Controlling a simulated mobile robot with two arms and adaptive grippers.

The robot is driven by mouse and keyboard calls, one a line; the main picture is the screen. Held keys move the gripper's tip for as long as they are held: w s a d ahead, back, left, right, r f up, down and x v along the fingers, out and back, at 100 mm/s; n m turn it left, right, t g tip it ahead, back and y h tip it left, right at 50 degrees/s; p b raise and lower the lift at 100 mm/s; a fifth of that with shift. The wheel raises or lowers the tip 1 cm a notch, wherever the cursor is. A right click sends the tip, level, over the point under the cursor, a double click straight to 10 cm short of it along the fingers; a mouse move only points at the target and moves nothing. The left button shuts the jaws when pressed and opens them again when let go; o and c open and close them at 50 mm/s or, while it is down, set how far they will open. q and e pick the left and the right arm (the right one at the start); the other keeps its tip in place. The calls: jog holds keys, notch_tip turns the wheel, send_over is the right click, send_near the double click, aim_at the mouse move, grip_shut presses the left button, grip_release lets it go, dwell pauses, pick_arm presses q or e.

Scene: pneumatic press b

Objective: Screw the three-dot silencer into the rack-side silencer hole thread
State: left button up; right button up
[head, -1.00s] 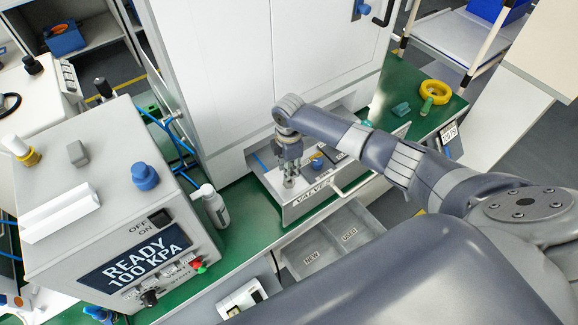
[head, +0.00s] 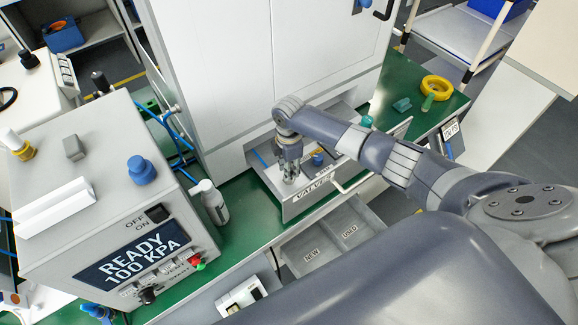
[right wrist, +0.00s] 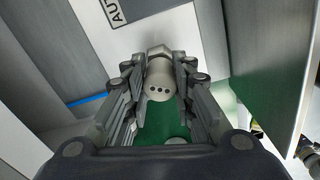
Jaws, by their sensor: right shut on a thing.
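My right gripper (head: 290,177) points down into the open drawer marked VALVES (head: 318,197). In the right wrist view the right gripper (right wrist: 161,80) is shut on the grey three-dot silencer (right wrist: 159,88), one finger on each side. Three dark dots show on the silencer's near end, and a hex part (right wrist: 158,52) shows at its far end. The silencer's far end lies against or close to a pale surface; I cannot tell whether it is in a thread. The silencer hole itself is hidden. My left gripper is not in view.
A blue part (head: 317,160) stands in the drawer near the gripper. The white cabinet (head: 235,80) rises behind it. Trays marked NEW and USED (head: 335,238) are in front.

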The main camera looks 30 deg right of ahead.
jog(key=o, duration=1)
jog(key=shift+f, duration=0.1)
notch_tip(320, 180, up, 12)
